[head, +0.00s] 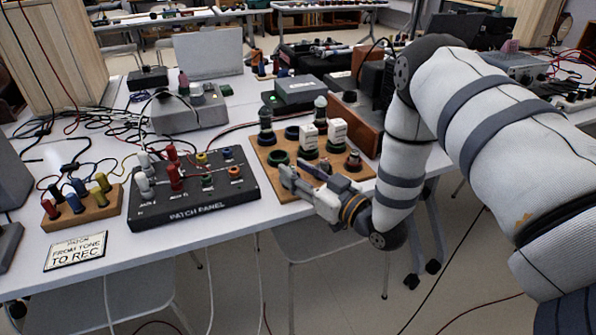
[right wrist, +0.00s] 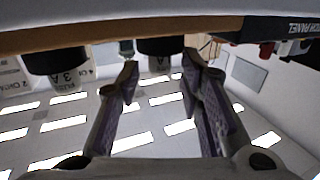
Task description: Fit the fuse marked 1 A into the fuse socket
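A wooden board (head: 268,171) on the table holds dark round bases, some with green rings. Two white-labelled blocks, a left one (head: 308,138) and a right one (head: 337,132), stand upright on it; their lettering is too small to read. I cannot tell which piece is the 1 A fuse or which base is the fuse socket. My right gripper (head: 287,178) is low at the board's front left edge. In the right wrist view its fingers (right wrist: 160,72) are apart with nothing between them. Beyond them is a dark cylinder (right wrist: 160,45); another cylinder (right wrist: 55,62) seems labelled 3 A.
The black patch panel (head: 192,193) with coloured plugs stands just left of the board. A small wooden block (head: 82,208) with plugs and a sign card (head: 77,250) lie farther left. A grey box (head: 300,92) stands behind the board. The table's front edge is close to my gripper.

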